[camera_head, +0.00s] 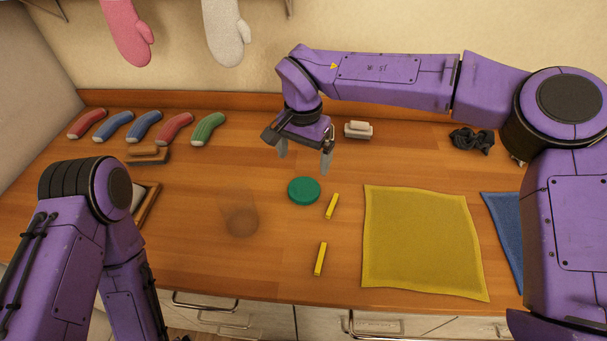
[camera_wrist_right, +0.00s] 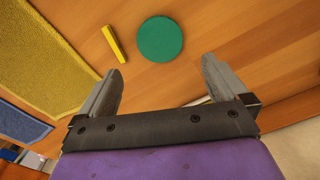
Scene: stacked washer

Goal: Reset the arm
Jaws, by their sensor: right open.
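My right arm reaches in from the right across the back of the counter. Its gripper (camera_head: 304,158) points down, open and empty, above the counter behind the green disc (camera_head: 303,190). In the right wrist view the open fingers of my right gripper (camera_wrist_right: 162,90) show with nothing between them, and the green disc (camera_wrist_right: 161,39) lies past the fingertips. My left arm comes in at the left and bends down toward the counter's front edge. Its gripper is out of view.
Two yellow sticks (camera_head: 332,206) (camera_head: 320,259), a yellow cloth (camera_head: 422,240), a blue cloth (camera_head: 503,222) and a clear glass (camera_head: 241,219) are on the wooden counter. Several rolled socks (camera_head: 145,126) line the back left. A soap dish (camera_head: 358,130) and black scrunchie (camera_head: 472,140) sit at the back. Mitts (camera_head: 224,32) hang above.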

